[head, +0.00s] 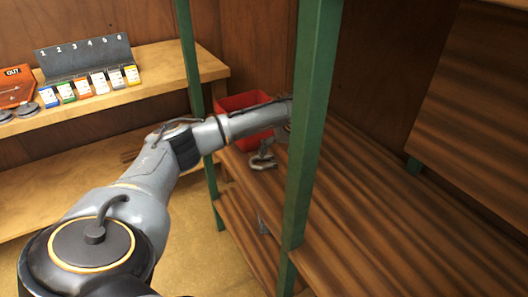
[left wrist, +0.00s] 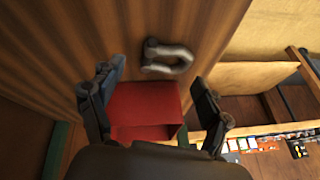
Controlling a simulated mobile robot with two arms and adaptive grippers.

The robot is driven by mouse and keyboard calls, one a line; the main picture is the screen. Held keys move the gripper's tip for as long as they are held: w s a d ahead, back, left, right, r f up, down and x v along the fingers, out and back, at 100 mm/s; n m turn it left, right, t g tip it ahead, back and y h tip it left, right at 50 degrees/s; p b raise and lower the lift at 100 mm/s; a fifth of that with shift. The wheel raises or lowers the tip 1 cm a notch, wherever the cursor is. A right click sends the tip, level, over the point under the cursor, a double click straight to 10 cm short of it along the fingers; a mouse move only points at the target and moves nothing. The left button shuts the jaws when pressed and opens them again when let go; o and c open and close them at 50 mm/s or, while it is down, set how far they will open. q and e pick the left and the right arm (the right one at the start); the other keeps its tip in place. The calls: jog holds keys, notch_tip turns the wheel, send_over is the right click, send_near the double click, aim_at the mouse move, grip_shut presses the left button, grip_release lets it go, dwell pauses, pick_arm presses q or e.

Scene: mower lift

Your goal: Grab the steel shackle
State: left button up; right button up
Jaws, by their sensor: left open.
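The steel shackle (head: 262,163) is a grey U-shaped piece lying on the wooden shelf beside the red bin (head: 240,104). In the left wrist view the shackle (left wrist: 168,57) lies just past the fingertips, roughly centred between them, with its curved end to the right. My left gripper (head: 277,138) is just above and behind the shackle in the head view, partly hidden by the green post. In the left wrist view its two fingers (left wrist: 158,76) are spread with nothing between them. My right gripper is not in view.
A green post (head: 310,120) stands in front of my left gripper. The wooden shelf (head: 400,215) is bare to the right of the post. A wooden bench (head: 150,88) at the left carries a numbered rack (head: 85,58) and an orange-red tray (head: 14,88).

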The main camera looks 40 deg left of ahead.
aim_at(270, 163)
pick_arm(q)
jog(key=shift+w+a+f, duration=0.1)
jog(key=shift+a+f, duration=0.15)
jog(key=shift+f, duration=0.35)
jog(key=shift+a+f, duration=0.2)
jog(key=shift+f, duration=0.1)
jog(key=x, duration=0.2)
jog(key=p+x, duration=0.1)
jog(key=shift+w+a+f, duration=0.1)
jog(key=shift+a+f, duration=0.1)
jog(key=shift+a, duration=0.2)
jog(key=shift+a+f, duration=0.15)
jog(key=shift+f, duration=0.2)
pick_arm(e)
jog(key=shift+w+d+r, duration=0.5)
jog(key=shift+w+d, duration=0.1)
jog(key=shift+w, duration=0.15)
pick_arm(q)
jog(key=c, duration=1.4)
grip_shut()
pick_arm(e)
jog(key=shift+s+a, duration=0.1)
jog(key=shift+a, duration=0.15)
